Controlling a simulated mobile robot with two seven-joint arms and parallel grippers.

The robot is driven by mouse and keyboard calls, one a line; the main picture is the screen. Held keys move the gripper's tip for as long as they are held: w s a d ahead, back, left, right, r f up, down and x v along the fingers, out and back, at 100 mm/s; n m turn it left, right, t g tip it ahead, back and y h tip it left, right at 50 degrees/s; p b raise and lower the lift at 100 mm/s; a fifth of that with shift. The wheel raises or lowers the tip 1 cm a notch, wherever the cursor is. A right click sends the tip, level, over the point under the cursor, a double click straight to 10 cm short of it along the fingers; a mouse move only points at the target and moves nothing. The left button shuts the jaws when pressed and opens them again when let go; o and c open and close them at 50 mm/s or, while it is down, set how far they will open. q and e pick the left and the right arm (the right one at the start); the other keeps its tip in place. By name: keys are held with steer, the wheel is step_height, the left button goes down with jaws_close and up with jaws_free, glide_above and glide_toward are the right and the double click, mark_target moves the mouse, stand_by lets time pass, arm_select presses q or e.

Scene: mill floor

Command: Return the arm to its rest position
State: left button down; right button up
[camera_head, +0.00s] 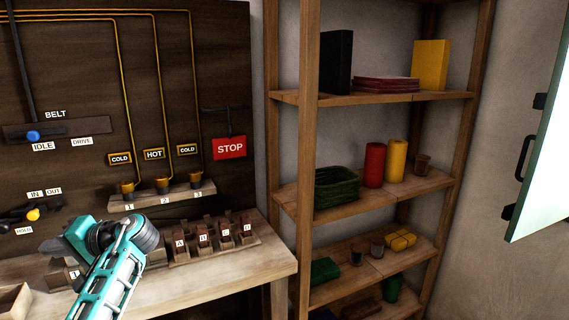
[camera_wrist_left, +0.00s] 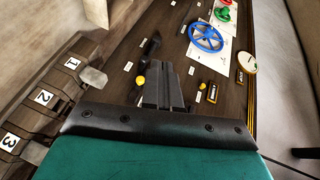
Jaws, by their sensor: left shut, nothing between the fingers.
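My left arm (camera_head: 112,275) is teal and reaches up from the bottom left of the head view, over the workbench. My left gripper (camera_head: 50,246) points left in front of the dark panel and is partly covered by its own wrist. In the left wrist view the dark fingers of the gripper (camera_wrist_left: 163,68) are together, with nothing between them. They point toward the panel, near a yellow knob (camera_wrist_left: 140,80); I cannot tell how far apart they are. My right gripper is not in view.
The workbench (camera_head: 255,262) holds a row of lettered blocks (camera_head: 202,238). The panel (camera_head: 80,90) carries a red STOP sign (camera_head: 229,147) and levers. A wooden shelf (camera_head: 290,98) with several items stands right. In the wrist view, a blue handwheel (camera_wrist_left: 205,37) sits on the panel.

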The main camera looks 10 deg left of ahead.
arm_select(q)
steer(key=w+d+f+m+t+h, duration=0.2)
steer(key=w+m+t+h, duration=0.1)
steer(key=w+t, duration=0.3)
steer(key=w+d+f+m+t+h, duration=0.2)
steer(key=w+m+t, duration=0.1)
steer(key=w+t, duration=0.3)
steer(key=w+d+r+t+h, duration=0.5)
steer(key=w+d+t+h, duration=0.3)
steer(key=d, duration=0.4)
steer(key=s+d+f+g+h, duration=0.1)
steer(key=s+d+f, duration=0.2)
steer(key=s+f, duration=0.35)
steer(key=s+d+f+m+g+h, duration=0.1)
steer(key=s+d+f+g, duration=0.15)
steer(key=s+f, duration=0.35)
steer(key=s+d+f+g+h, duration=0.15)
steer(key=s+d+f, duration=0.25)
steer(key=f, duration=0.4)
steer(key=s+d+f+g, duration=0.1)
steer(key=s+d+f, duration=0.2)
steer(key=s, duration=0.7)
steer(key=s+d+f+n+g+h, duration=0.1)
steer(key=s+d+f, duration=0.3)
steer(key=s, duration=0.7)
steer(key=shift+f+g, duration=0.4)
steer(key=shift+f, duration=0.15)
